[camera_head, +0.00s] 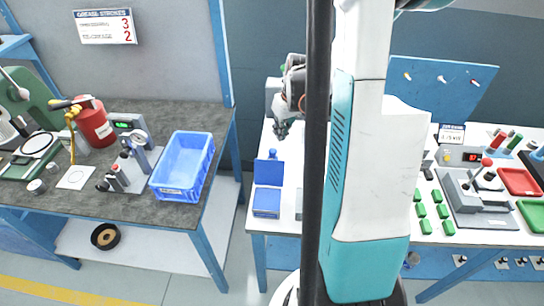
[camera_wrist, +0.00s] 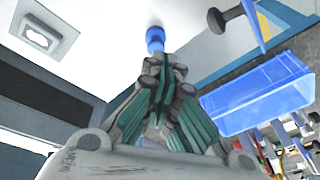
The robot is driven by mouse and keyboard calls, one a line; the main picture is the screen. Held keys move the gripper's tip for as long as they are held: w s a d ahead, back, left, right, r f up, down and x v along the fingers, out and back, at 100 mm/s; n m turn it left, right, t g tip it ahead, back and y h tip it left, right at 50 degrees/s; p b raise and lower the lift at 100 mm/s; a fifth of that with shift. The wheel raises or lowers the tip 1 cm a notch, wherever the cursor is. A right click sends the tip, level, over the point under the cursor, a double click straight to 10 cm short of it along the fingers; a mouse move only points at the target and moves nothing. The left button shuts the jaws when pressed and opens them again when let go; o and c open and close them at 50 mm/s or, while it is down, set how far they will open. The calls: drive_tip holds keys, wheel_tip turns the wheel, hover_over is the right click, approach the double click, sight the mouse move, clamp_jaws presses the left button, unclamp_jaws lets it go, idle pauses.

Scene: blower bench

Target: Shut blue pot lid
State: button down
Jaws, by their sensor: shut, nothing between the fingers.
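A blue square pot (camera_head: 266,203) sits at the left front of the white bench.
My arm and a dark post hide the middle of the white bench (camera_head: 287,180). To its right lie green blocks (camera_head: 420,210), a grey fixture (camera_head: 470,195) and red and green trays. A dark bench at left holds a blue bin (camera_head: 183,165); a gap separates the benches.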

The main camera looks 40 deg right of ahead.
sight(270, 169)
wheel_tip(270, 169, down, 7)
drive_tip(key=w+m+g+b, duration=0.1)
drive_tip(key=m+g, duration=0.2)
drive_tip(key=m, duration=0.4)
drive_tip(key=s+a+r, duration=0.2)
drive_tip(key=a, duration=0.1)
drive_tip(key=shift+s+a+r+b, duration=0.1)
drive_tip(key=shift+a+b, duration=0.15)
drive_tip(key=shift+b, duration=0.05)
drive_tip(key=shift+r, duration=0.1)
idle(0.4)
